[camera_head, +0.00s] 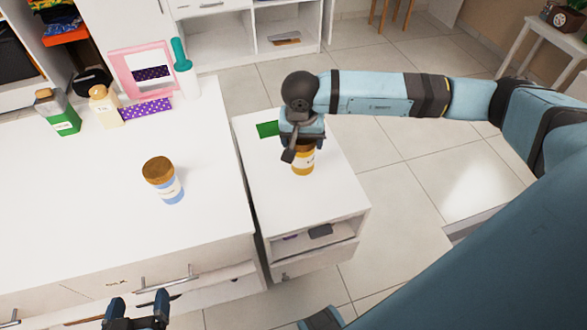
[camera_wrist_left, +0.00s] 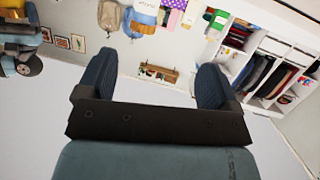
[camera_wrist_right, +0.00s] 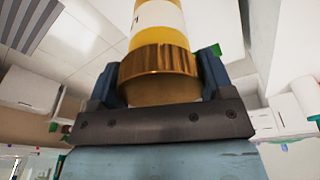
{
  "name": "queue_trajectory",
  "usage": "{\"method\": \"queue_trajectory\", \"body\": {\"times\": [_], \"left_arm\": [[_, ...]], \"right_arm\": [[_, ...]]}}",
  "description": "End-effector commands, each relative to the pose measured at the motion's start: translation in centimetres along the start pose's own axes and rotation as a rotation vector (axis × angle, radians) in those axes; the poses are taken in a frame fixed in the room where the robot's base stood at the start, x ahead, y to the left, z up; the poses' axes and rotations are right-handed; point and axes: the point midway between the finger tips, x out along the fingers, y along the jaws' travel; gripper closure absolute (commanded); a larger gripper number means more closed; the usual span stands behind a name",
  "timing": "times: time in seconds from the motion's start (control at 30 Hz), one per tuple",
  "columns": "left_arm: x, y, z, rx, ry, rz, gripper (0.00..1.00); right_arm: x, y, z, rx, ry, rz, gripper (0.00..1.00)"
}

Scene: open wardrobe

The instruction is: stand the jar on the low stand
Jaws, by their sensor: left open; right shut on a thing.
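An amber jar (camera_head: 303,162) with a white label and a copper-brown lid is held upright over the low white stand (camera_head: 335,195). My right gripper (camera_head: 302,143) is shut around its lid from above. The jar also shows between the fingers in the right wrist view (camera_wrist_right: 158,62). I cannot tell whether its base touches the stand's top. My left gripper (camera_head: 137,299) is open and empty in front of the dresser drawers. The left wrist view shows nothing between its fingers (camera_wrist_left: 157,70).
A blue jar (camera_head: 168,189) with a brown lid stands on the white dresser top (camera_head: 80,190). A green bottle (camera_head: 62,117), a cream bottle (camera_head: 105,106) and a pink frame (camera_head: 120,62) stand at its back. A green card (camera_head: 267,129) lies on the stand.

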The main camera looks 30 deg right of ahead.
Motion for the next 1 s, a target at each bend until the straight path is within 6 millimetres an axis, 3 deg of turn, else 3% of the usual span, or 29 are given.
{"method": "queue_trajectory", "body": {"times": [0.03,0.5,0.87,1.0], "left_arm": [[0.8,0.1,1.6,-0.004,0.028,0.010,0.14],[2.5,1.9,3.5,-0.054,0.268,0.102,0.14],[2.2,2.7,3.7,-0.080,0.370,0.147,0.14],[1.9,3.0,3.1,-0.086,0.406,0.161,0.14]], "right_arm": [[1.8,-0.1,-0.6,0.053,0.004,0.005,0.64],[4.7,1.1,-5.1,0.549,-0.003,0.066,0.64],[4.6,2.1,-6.5,0.757,-0.009,0.088,0.64],[5.9,2.1,-6.3,0.769,-0.011,0.092,0.64]]}}
